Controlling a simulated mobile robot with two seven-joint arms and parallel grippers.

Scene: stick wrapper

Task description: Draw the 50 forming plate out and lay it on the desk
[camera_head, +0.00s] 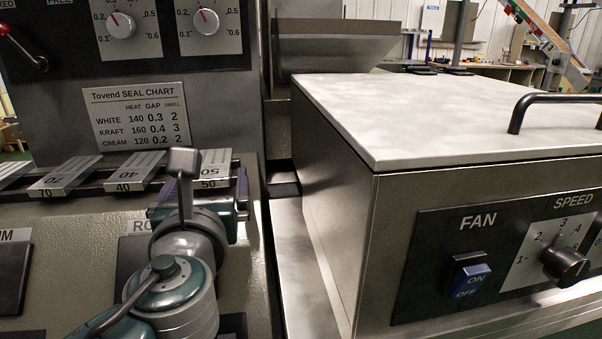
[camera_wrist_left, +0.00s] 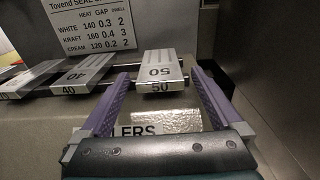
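The 50 forming plate (camera_head: 213,162) is a light metal block with dark grooves, seated across the dark rack rails at the right end of a row of plates. Its printed front face also shows in the left wrist view (camera_wrist_left: 160,86). My left gripper (camera_head: 201,190) is in front of it. In the left wrist view the two purple fingers (camera_wrist_left: 160,78) are spread apart, one on each side of the plate's front end. A gap shows beside each finger, so the gripper looks open. My wrist hides part of the panel below. My right gripper is not in view. I cannot make out the desk.
The 40 plate (camera_head: 132,168) and the 70 plate (camera_head: 66,175) sit left on the same rack, with another at the edge. A large metal box with a FAN switch (camera_head: 470,277) stands close on the right. A seal chart (camera_head: 137,116) is above the rack.

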